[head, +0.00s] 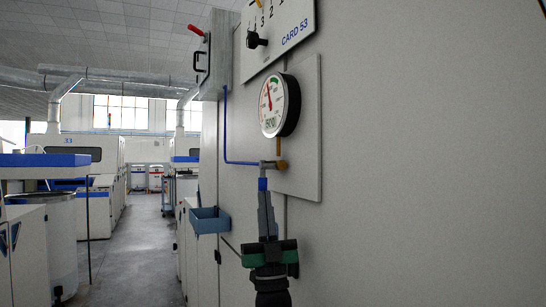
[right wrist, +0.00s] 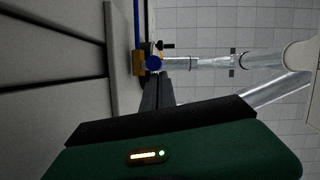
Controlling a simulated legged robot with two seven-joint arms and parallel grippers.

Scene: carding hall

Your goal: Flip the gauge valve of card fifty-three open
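The round pressure gauge (head: 279,105) is on the side panel of the machine marked CARD 53, its needle pointing up. Below it is a brass fitting (head: 281,165), where a thin blue pipe (head: 240,161) comes in from the left. The valve's blue lever (head: 263,184) hangs down below the fitting; its blue end (right wrist: 153,63) shows beside the brass body (right wrist: 138,63) in the right wrist view. My right gripper (head: 265,197) comes up from below, fingers together, tips at the lever's lower end. I cannot tell whether they grip it. My left gripper is out of view.
A scale board (head: 283,34) with a black knob is above the gauge. The aisle (head: 140,245) is clear.

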